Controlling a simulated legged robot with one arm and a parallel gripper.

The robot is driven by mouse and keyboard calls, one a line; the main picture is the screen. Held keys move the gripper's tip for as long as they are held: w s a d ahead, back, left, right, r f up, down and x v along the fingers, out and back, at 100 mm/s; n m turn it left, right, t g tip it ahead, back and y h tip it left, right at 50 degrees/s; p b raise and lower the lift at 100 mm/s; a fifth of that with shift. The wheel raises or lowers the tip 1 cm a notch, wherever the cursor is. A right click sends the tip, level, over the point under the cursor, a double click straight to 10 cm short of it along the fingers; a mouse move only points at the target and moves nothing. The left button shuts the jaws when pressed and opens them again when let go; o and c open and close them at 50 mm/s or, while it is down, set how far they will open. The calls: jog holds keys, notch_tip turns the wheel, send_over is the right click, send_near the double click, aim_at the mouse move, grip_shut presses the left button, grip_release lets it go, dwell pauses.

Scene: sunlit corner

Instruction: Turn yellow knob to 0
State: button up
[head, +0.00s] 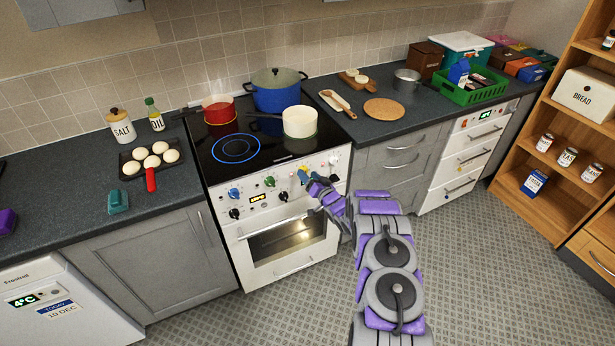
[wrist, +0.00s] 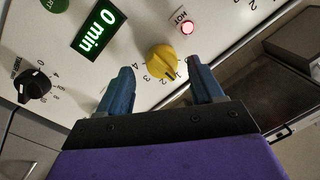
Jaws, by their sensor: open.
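The yellow knob (wrist: 163,63) sits on the white stove front panel, with a printed number scale around it. In the wrist view it lies just ahead of my gripper (wrist: 163,88), roughly between the two blue fingertips. The fingers stand apart, one on each side. I cannot tell whether either touches the knob. Where the knob points is hard to read; numbers near 1, 2, 3 and 4 show beside it. In the head view my gripper (head: 306,178) is at the stove front and the yellow knob (head: 303,171) is mostly covered by it.
The stove (head: 290,246) carries a red pot (head: 219,110), a blue pot (head: 277,92) and a cream pot (head: 299,122). Floor in front is clear.

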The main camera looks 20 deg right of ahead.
jog(key=shift+w+a, duration=0.1)
jog(key=shift+w, duration=0.55)
jog(key=c, duration=1.1)
